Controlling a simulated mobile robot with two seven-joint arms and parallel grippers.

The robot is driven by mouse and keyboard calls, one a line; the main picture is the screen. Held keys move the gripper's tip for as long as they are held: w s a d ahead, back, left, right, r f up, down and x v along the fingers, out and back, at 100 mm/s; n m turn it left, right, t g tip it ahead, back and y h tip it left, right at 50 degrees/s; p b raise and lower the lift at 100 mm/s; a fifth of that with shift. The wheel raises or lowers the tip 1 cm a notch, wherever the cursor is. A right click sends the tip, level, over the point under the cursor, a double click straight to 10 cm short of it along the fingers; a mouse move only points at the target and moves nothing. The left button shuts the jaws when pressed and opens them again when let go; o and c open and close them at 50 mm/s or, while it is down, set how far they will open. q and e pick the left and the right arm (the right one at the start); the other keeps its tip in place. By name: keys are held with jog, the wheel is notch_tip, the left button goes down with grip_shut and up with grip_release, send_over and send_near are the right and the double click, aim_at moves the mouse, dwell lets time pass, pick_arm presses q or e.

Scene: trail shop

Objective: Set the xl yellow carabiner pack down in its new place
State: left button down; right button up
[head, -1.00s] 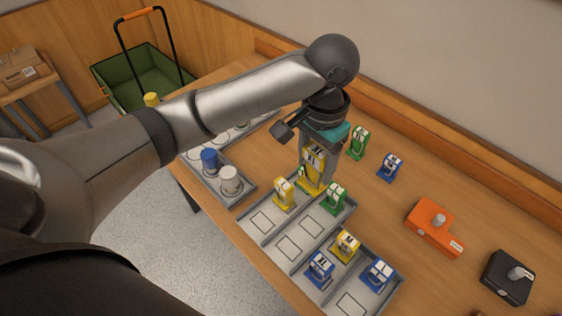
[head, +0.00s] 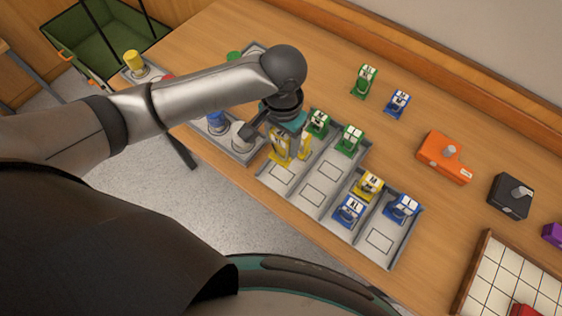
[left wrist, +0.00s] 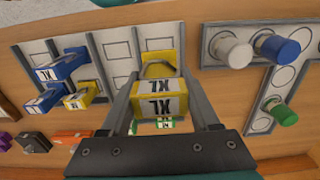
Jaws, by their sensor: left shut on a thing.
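My left gripper (head: 291,150) is shut on the xl yellow carabiner pack (head: 279,149), fingers pointing down. In the left wrist view the pack (left wrist: 154,99) sits between the two fingers with its XL label showing. Green packs stand behind in the left lane (head: 318,123) and in the middle lane (head: 349,139). The front cell of the left lane is bare. My right gripper is not in view.
A yellow pack (head: 368,184) and blue packs (head: 349,211) (head: 402,208) stand in the tray's right part. A tray with jars, including a blue one (head: 216,122), adjoins at left. Loose green (head: 364,81) and blue (head: 398,104) packs stand behind, with an orange item (head: 445,158) farther right.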

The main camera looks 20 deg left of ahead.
aim_at(282, 154)
pick_arm(q)
notch_tip(282, 154, down, 5)
jog(key=shift+f+b, duration=0.1)
jog(key=shift+b, duration=0.35)
notch_tip(282, 154, down, 4)
jog(key=shift+r+b, duration=0.1)
jog(key=shift+b, duration=0.45)
jog(key=shift+f, duration=0.45)
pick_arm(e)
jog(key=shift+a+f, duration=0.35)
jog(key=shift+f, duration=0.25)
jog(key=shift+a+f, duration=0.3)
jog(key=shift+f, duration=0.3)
pick_arm(q)
jog(key=shift+f, duration=0.15)
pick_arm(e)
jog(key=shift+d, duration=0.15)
pick_arm(q)
jog(key=shift+c, duration=0.6)
grip_release()
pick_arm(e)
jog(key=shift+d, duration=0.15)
pick_arm(q)
notch_tip(282, 154, up, 12)
jog(key=p, duration=0.2)
jog(key=shift+r+p, duration=0.25)
jog(key=shift+p, duration=0.15)
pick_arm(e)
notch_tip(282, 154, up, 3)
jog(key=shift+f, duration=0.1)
